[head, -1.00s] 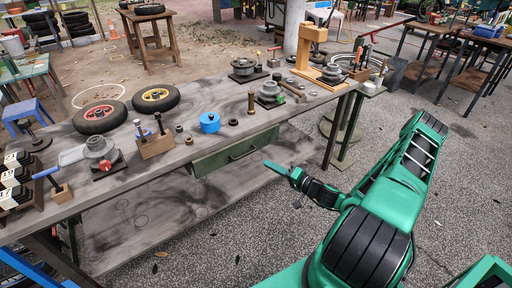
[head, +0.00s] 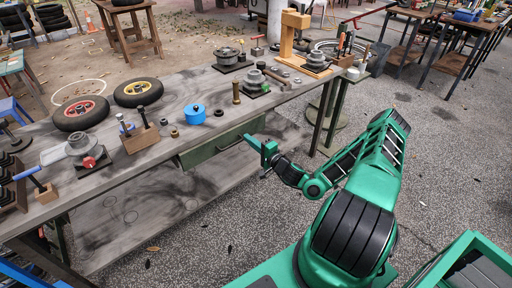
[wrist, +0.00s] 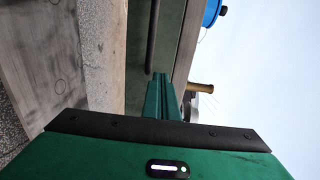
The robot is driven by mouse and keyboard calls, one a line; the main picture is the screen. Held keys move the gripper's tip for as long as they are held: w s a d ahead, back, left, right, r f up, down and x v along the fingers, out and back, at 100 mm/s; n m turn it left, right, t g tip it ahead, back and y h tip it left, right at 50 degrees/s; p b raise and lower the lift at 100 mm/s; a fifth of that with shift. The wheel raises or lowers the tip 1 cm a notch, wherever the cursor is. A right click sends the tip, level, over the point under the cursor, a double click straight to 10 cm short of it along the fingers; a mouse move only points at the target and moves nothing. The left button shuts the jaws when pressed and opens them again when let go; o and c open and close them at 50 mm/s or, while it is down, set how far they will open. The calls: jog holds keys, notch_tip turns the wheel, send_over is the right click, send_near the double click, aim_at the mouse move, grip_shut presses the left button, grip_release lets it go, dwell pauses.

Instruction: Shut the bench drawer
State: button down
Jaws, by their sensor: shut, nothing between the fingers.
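The bench drawer (head: 196,157) is a dull green box front with a dark bar handle, under the front edge of the workbench (head: 95,190). Its front seems to stand a little out from the bench edge; how far it is open I cannot tell. My gripper (head: 250,139) is shut and empty, in front of the right part of the drawer front. In the wrist view the closed green fingers (wrist: 162,92) point at the drawer front (wrist: 168,28), beside the end of the handle (wrist: 152,38). Whether the fingertips touch it I cannot tell.
On the bench top stand a blue pot (head: 193,114), a brass cylinder (head: 236,94), a wooden block with tools (head: 140,137) and two wheels (head: 80,113). A low shelf (head: 125,222) lies under the bench. The paved floor to the right is open.

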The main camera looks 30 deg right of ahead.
aim_at(239, 131)
jog(key=shift+w+a, duration=0.2)
jog(key=shift+w, duration=0.9)
jog(key=shift+w+a, duration=0.15)
jog(key=shift+w, duration=0.9)
